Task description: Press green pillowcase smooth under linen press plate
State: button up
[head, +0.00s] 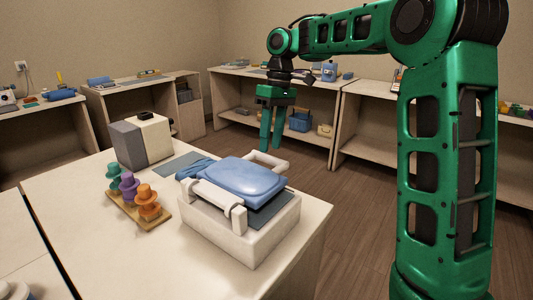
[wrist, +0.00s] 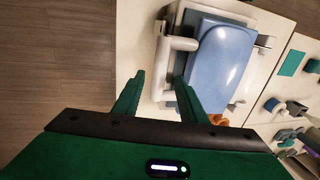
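The linen press is a white box (head: 240,235) at the front of the near table. A puffy blue pad or plate (head: 250,178) lies over its top, with a white bar along the near-left side and a white loop handle (head: 268,158) at the far side. A dark grey flat layer (head: 272,210) shows beneath the blue part. I cannot make out a green pillowcase for certain.
A wooden stand with green, purple and orange pegs (head: 147,203) is left of the press. A grey and cream box (head: 142,142) and a flat grey-blue sheet (head: 180,164) lie behind. A teal square (wrist: 291,62) is far right in the wrist view. Shelves line the walls.

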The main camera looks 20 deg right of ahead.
aim_at(267, 155)
jog(key=shift+x, duration=1.85)
grip_shut()
jog(key=shift+a, duration=0.25)
jog(key=shift+d, duration=0.15)
